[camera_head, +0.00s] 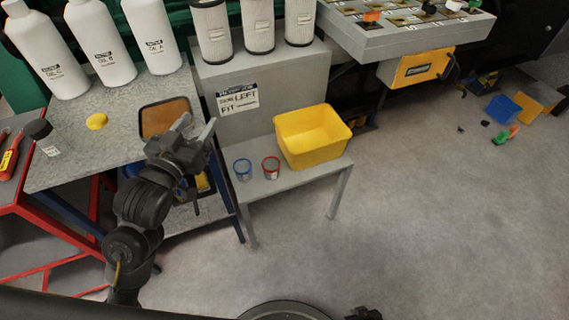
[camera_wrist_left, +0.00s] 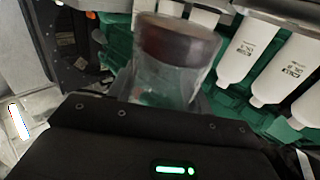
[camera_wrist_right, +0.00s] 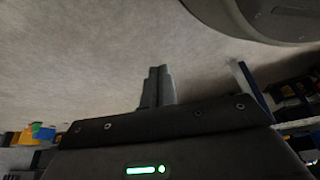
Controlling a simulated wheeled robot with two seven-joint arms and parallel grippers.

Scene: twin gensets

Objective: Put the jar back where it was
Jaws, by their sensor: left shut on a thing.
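A clear jar with a dark brown lid (camera_wrist_left: 178,62) fills the middle of the left wrist view. My left gripper (camera_head: 197,128) is shut on this jar, with the jar upright in that view. In the head view the gripper is above the front right edge of the grey bench, near the brown tray. I cannot make out the held jar in the head view. My right gripper (camera_wrist_right: 156,86) has its fingers together and empty, over bare floor in the right wrist view.
The grey bench (camera_head: 75,150) holds white bottles, a yellow lid (camera_head: 97,121), a black-capped container (camera_head: 42,134) and a brown-floored tray (camera_head: 142,120). A lower table (camera_head: 300,177) carries a yellow bin (camera_head: 315,137), a blue-rimmed cup (camera_head: 243,170) and a red-rimmed cup (camera_head: 271,168).

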